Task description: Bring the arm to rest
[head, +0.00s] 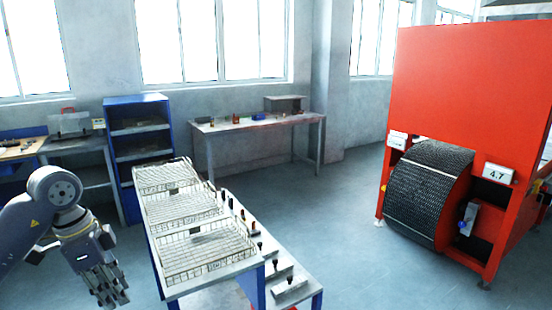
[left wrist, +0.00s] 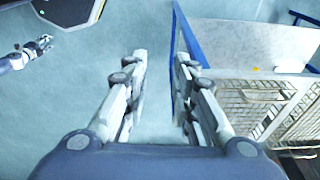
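My left arm comes in from the left in the head view. Its gripper (head: 112,297) hangs down, fingers pointing to the floor, to the left of the table with the wire baskets. In the left wrist view the two fingers of this gripper (left wrist: 160,62) stand apart with only floor between them, so it is open and empty. Another gripper, my right one (left wrist: 40,45), shows small at the upper left of the left wrist view. It is too small to tell whether it is open or shut. It does not show in the head view.
A table (head: 215,284) with several wire baskets (head: 205,262) stands close to the right of my left gripper. A blue shelf (head: 125,104) and a workbench (head: 254,123) stand behind. A red machine (head: 474,85) with a mesh belt (head: 425,195) is at right. Floor between is clear.

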